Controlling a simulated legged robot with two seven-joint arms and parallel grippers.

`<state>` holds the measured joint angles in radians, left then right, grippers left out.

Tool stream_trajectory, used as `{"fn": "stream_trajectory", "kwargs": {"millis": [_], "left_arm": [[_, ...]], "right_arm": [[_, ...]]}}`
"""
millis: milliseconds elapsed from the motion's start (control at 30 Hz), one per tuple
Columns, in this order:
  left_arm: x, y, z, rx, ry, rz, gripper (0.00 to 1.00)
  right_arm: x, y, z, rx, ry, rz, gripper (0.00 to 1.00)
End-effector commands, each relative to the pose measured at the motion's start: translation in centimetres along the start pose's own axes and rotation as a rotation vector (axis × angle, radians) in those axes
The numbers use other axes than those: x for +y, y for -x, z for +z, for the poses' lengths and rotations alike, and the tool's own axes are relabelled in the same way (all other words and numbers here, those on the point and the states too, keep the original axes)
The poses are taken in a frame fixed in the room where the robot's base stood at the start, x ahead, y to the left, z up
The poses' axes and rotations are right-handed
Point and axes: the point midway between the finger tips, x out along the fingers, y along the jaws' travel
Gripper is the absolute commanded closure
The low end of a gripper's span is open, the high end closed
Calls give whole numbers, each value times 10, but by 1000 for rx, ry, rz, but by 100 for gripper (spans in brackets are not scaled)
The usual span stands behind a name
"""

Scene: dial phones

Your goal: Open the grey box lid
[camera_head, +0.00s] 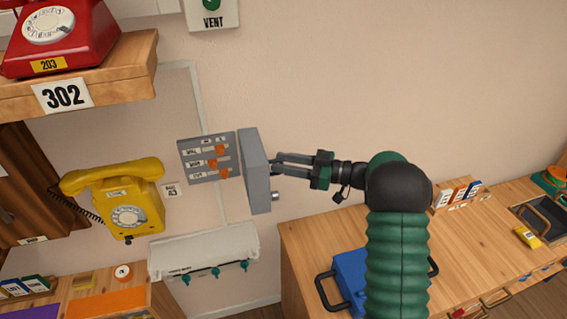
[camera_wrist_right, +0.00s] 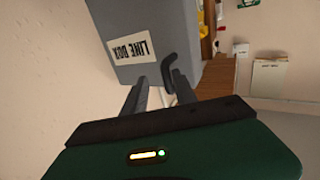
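The grey box on the wall shows its inner panel (camera_head: 208,158) with several orange switches in the head view. Its grey lid (camera_head: 256,172) stands out from the wall to the right of the panel, swung open. In the right wrist view the lid face (camera_wrist_right: 150,35) carries a "LINE BOX" label and a dark hooked handle (camera_wrist_right: 168,70). My right gripper (camera_head: 280,163) is at the lid's outer face, by the handle. Its two fingers (camera_wrist_right: 160,88) are apart, with the handle's end between them, close to one finger. My left gripper is not in view.
A yellow dial phone (camera_head: 130,212) hangs left of the box, and a red phone (camera_head: 60,35) sits on a shelf above. A pale wall unit (camera_head: 205,250) is below. A wooden counter (camera_head: 460,250) with a blue case (camera_head: 350,280) stands at right.

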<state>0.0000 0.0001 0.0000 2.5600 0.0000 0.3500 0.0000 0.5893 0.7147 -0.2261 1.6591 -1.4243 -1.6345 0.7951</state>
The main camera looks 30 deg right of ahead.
Motion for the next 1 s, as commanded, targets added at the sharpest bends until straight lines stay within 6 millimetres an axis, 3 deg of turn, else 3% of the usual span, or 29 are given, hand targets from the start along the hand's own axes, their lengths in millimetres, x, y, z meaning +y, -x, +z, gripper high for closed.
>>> {"fn": "stream_trajectory", "kwargs": {"millis": [333, 467, 1000], "left_arm": [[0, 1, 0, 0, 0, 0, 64], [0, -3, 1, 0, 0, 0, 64], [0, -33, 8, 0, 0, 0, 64]], "right_arm": [[0, 1, -6, 10, 7, 2, 68], [2, 11, -4, 9, 8, 5, 68], [7, 149, 6, -2, -3, 6, 68]]}}
